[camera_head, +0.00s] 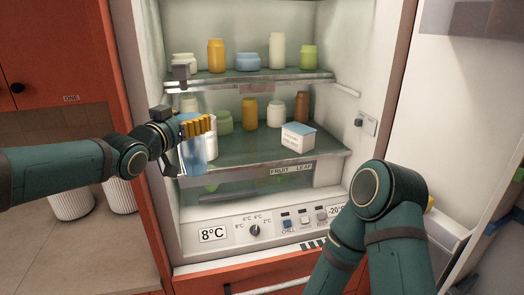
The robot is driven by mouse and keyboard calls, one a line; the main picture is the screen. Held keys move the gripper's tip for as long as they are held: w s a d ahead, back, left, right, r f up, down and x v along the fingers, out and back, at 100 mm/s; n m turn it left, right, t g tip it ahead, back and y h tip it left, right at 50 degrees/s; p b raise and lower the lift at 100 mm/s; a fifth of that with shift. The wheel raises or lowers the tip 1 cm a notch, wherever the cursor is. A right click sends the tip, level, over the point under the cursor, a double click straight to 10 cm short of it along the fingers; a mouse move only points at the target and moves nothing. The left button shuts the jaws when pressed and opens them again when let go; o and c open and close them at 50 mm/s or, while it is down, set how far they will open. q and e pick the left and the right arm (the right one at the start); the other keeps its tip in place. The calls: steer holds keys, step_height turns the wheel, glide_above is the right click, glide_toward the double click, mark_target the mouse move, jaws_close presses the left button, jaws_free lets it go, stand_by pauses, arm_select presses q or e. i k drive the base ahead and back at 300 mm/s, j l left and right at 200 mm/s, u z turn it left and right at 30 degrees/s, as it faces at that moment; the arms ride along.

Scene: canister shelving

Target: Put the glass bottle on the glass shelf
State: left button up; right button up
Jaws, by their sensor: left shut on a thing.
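My left gripper (201,126), with yellow-orange fingers, is shut on a pale blue, see-through glass bottle (194,157). The bottle hangs roughly upright below the fingers, in front of the left part of the lower glass shelf (245,152). I cannot tell whether it touches the shelf. The fingers hide the bottle's top. An upper glass shelf (285,77) is above, with jars on it. My right arm is at the lower right. A small yellow bit behind it may be part of my right gripper, whose fingers are otherwise hidden.
Bare shelf shows left of the box. The open fridge door (455,110) stands at right; a control panel (265,229) is below.

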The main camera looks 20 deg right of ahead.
mark_target(248, 153)
steer(key=i+l, duration=0.8)
steer(key=l, duration=0.1)
